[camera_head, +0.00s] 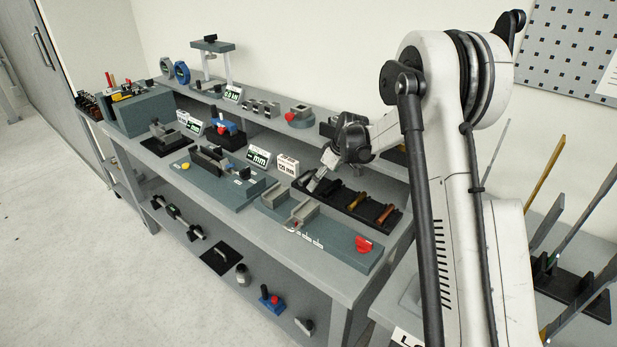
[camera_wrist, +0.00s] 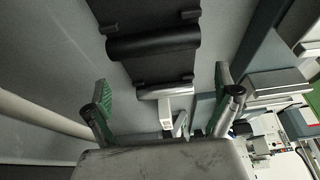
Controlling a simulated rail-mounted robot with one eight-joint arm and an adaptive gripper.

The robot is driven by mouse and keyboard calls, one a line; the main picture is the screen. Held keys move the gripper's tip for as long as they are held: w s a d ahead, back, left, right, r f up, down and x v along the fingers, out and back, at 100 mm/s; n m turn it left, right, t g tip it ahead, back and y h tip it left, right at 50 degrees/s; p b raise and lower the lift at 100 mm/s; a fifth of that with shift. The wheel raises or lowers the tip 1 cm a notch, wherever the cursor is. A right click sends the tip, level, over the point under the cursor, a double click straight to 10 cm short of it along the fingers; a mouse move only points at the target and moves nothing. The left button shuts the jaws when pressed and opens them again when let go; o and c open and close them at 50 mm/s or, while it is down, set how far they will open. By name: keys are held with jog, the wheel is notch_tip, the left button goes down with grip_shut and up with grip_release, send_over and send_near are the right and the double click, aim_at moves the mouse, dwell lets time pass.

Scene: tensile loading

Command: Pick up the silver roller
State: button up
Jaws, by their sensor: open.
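The silver roller (camera_wrist: 167,91) shows in the wrist view as a short shiny cylinder lying across the end of a black rack (camera_wrist: 150,72). It appears between my open gripper's (camera_wrist: 163,90) two green-padded fingers, with space on both sides and no visible contact. A darker roller (camera_wrist: 153,42) lies farther along the rack. In the head view, my gripper (camera_head: 322,172) hangs over the left end of the black rack (camera_head: 338,200). A pale silver piece there could be roller or fingertip; I cannot tell which. Two brown rollers (camera_head: 357,200) (camera_head: 384,214) lie farther right.
A grey fixture with a red knob (camera_head: 363,244) is in front. Another grey fixture (camera_head: 222,176) stands left. The raised back shelf (camera_head: 268,121) carries metal blocks. The lower shelf holds several small items.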

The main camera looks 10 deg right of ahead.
aim_at(309, 174)
jog(key=w+a, duration=0.4)
jog(key=shift+w+f+p, duration=0.15)
jog(key=shift+w+p, duration=0.2)
jog(key=shift+p, duration=0.05)
jog(key=shift+f, duration=0.4)
jog(key=shift+c, duration=0.4)
jog(key=c, duration=1.5)
jog(key=shift+c, duration=0.2)
jog(key=shift+r, duration=0.1)
